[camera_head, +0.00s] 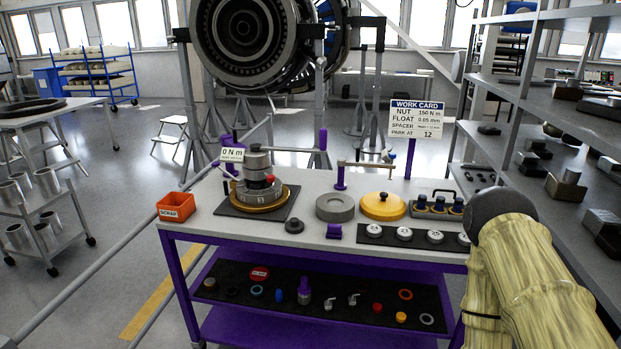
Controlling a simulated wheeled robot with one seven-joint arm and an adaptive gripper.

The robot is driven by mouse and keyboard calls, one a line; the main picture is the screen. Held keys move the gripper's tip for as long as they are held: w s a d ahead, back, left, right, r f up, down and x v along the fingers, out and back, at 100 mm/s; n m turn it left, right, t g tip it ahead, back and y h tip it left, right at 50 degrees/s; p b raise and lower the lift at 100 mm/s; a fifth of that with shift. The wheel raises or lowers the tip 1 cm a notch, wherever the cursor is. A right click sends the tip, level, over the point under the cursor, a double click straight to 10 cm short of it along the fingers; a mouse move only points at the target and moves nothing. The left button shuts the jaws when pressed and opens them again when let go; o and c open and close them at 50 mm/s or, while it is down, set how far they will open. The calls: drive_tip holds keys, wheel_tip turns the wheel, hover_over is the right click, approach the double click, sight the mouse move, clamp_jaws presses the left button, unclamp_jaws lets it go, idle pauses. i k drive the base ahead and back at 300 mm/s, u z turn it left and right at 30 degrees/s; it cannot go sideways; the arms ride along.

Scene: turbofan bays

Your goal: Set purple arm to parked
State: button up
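Purple parts stand at the back of the bench (300,190), and I cannot tell for sure which is the purple arm. At the back left a purple piece (229,142) stands by a "0 N m" display (232,155), with a thin grey bar rising to the right. A bar with a purple upright grip (322,141) lies to its right. A purple post (341,178) carries a short horizontal bar at mid-bench. A work card (416,119) reads "PARK AT 12". My gripper is not in view.
An orange scrap bin (176,207) sits at the bench's left corner. A grey ring (335,207), yellow lid (383,206) and dark strip of round parts (404,235) fill the right. The lower shelf (230,318) holds small parts. Grey shelving (540,120) stands at right.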

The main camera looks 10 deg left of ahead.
sight(235, 153)
drive_tip(key=z, duration=0.2)
drive_tip(key=k, duration=0.4)
drive_tip(key=u, duration=0.95)
drive_tip(key=i, duration=1.4)
drive_tip(key=z, duration=0.35)
